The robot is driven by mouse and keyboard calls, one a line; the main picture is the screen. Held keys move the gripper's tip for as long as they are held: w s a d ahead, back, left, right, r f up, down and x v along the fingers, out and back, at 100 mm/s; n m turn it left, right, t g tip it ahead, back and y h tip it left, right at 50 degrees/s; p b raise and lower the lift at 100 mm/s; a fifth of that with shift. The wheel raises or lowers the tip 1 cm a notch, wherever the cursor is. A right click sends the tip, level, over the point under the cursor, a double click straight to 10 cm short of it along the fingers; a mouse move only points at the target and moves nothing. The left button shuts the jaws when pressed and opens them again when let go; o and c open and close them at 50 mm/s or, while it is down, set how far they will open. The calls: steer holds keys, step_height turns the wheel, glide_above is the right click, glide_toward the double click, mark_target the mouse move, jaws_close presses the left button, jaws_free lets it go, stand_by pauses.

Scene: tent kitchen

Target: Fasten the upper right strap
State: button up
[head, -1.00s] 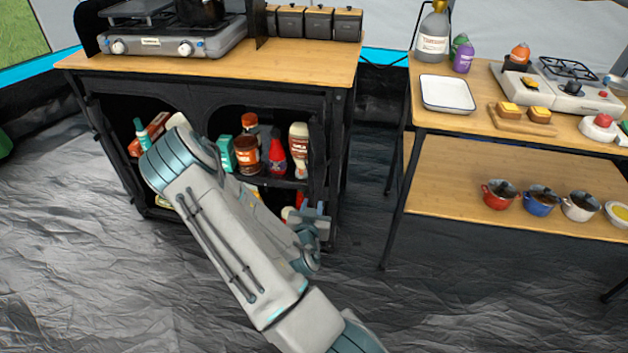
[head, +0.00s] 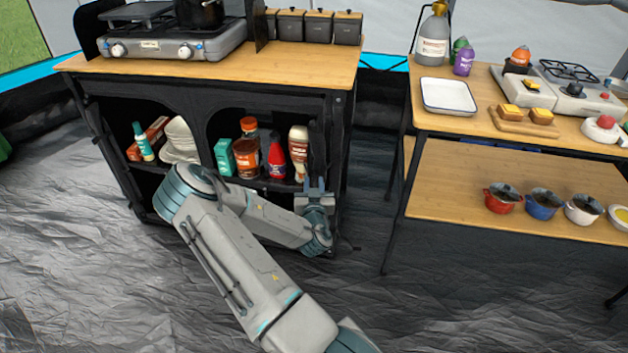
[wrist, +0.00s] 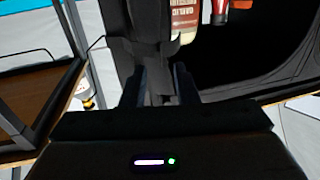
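The black fabric cabinet (head: 225,97) stands at the left, its front compartments open. A dark rolled flap (head: 317,150) hangs at the right edge of its upper compartment. It also shows in the wrist view (wrist: 148,22), running down towards the fingers. I cannot make out the upper right strap separately from this black fabric. My gripper (head: 315,184) is just below the flap in the head view. In the wrist view my gripper (wrist: 158,84) has its fingers apart, with dark fabric in or behind the gap. I cannot tell whether they touch it.
Bottles and jars, including a white-capped sauce bottle (head: 298,150) and a red bottle (head: 276,160), stand on the shelf close by. A wooden two-level table (head: 470,180) with pots stands to the right. Free floor lies between it and the cabinet.

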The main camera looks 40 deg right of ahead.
mark_target(306, 167)
steer(key=shift+x, duration=1.45)
jaws_close()
steer(key=w+m+g+h+b, duration=0.1)
steer(key=b, duration=0.1)
steer(key=w+m+g+h+b, duration=0.1)
steer(key=w+b, duration=0.1)
steer(key=shift+a+f+g+h, duration=0.1)
steer(key=shift+f+g+h, duration=0.05)
steer(key=shift+g+h, duration=0.2)
steer(key=shift+w+m+h, duration=0.25)
steer(key=shift+w+m, duration=0.1)
steer(key=shift+m, duration=0.05)
steer(key=shift+w+r+b, duration=0.25)
steer(key=shift+w+b, duration=0.2)
steer(key=shift+w, duration=0.1)
